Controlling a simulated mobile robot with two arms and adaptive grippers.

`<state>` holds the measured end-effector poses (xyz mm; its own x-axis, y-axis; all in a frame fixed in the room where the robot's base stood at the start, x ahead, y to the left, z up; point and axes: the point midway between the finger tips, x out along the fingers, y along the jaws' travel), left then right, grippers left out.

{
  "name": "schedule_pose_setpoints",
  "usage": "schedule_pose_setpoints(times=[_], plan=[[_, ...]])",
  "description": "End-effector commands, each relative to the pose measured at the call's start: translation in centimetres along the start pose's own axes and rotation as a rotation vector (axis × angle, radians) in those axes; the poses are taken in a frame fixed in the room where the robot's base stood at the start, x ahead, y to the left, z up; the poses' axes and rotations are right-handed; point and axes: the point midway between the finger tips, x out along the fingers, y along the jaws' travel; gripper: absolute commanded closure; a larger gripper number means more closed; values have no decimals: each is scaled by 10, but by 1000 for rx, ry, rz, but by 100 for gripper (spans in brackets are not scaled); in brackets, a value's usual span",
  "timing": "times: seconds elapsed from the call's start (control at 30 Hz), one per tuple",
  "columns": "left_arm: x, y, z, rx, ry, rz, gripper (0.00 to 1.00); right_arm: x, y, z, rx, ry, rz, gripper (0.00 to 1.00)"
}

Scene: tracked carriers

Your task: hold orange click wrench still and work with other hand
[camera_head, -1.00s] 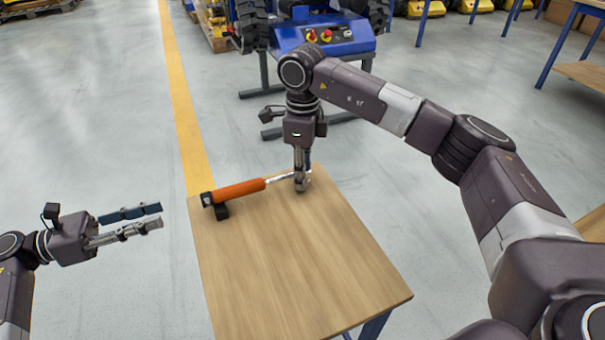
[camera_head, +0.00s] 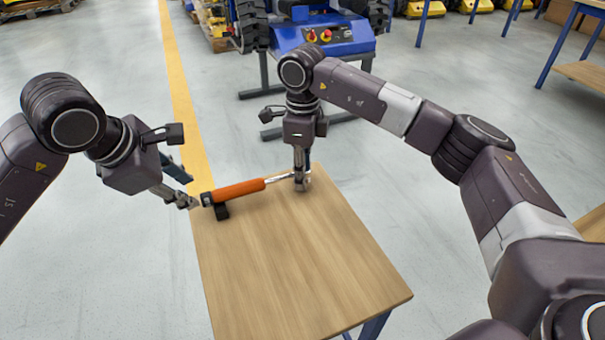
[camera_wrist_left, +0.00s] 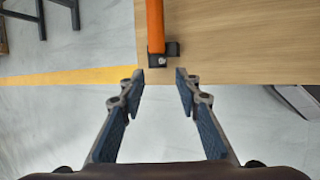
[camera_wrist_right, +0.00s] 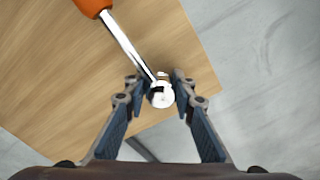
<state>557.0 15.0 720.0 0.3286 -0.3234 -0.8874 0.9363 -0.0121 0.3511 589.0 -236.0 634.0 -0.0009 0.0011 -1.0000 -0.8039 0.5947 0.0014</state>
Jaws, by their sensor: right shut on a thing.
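The orange click wrench (camera_head: 240,190) lies across the far end of the wooden table, its black handle end to the left and its shiny metal shaft to the right. My right gripper (camera_head: 301,184) comes down from above and is shut on the wrench's metal head, which shows in the right wrist view (camera_wrist_right: 160,95). My left gripper (camera_head: 190,202) is open and empty just left of the handle end, at the table's edge. In the left wrist view the orange handle (camera_wrist_left: 155,25) and a black block (camera_wrist_left: 163,54) under its end lie ahead between the open fingers (camera_wrist_left: 158,76).
The wooden table (camera_head: 300,270) is otherwise bare. Blue-legged benches (camera_head: 580,70) stand at the far right. A yellow line (camera_head: 178,90) runs along the grey floor.

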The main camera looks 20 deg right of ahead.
Motion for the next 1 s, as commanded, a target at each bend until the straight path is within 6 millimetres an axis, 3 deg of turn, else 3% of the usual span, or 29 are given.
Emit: schedule_pose_setpoints(times=[0.23, 0.7, 1.0], plan=[[6, 0, 2, 9, 28, 42, 70, 0, -1, -1, 2, 2, -1, 100], [59, 2, 1, 10, 26, 40, 70, 0, -1, -1, 3, 1, -1, 100], [67, 3, 0, 10, 26, 40, 70, 0, -1, 0, 3, 1, -2, 100]])
